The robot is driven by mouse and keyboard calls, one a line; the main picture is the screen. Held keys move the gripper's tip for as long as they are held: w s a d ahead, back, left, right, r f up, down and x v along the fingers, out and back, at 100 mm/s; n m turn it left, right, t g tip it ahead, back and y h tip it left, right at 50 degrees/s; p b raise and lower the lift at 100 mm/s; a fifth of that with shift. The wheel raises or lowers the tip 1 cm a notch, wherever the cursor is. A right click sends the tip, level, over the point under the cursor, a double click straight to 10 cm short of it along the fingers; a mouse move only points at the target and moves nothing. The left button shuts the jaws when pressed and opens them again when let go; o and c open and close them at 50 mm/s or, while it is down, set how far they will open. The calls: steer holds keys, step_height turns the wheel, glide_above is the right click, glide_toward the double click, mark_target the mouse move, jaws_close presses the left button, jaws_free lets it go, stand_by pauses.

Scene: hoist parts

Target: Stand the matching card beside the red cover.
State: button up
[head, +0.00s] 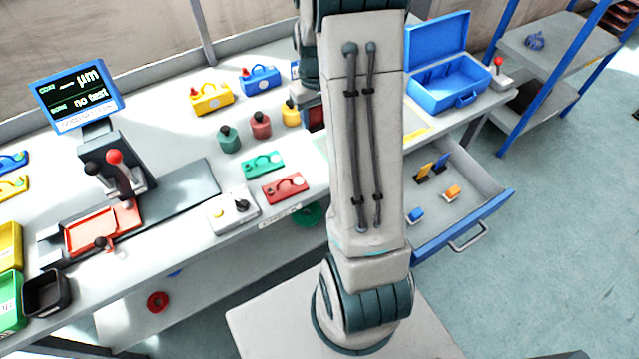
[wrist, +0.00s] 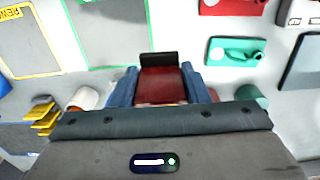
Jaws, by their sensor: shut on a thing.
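My gripper (wrist: 160,90) is shut on a dark red card (wrist: 163,82) with a black foot, held between its blue fingers in the wrist view. In the head view, part of the red card (head: 317,118) shows beside my arm, which hides much of the gripper. The flat red cover (head: 285,187) lies near the bench's front edge, left of my arm. It also shows at the top of the wrist view (wrist: 233,5), apart from the card. Whether the card touches the bench I cannot tell.
A green cover (head: 263,165) lies just behind the red one, with several coloured knobs (head: 260,124) behind it. A grey-white block (head: 233,209) is left of the red cover. An open drawer (head: 486,205) holds several yellow, blue and orange pieces. A blue case (head: 437,95) stands at the right.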

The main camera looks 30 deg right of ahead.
steer(key=s+d+b, duration=0.7)
steer(key=d, duration=0.3)
steer(key=a+f, duration=0.2)
steer(key=a, duration=0.2)
steer(key=a+f, duration=0.2)
steer(key=a, duration=0.2)
steer(key=w+a+f, duration=0.1)
steer(key=a+f, duration=0.2)
steer(key=a, duration=0.1)
steer(key=shift+w, duration=0.1)
steer(key=shift+f, duration=1.9)
steer(key=shift+f, duration=0.15)
steer(key=o, duration=1)
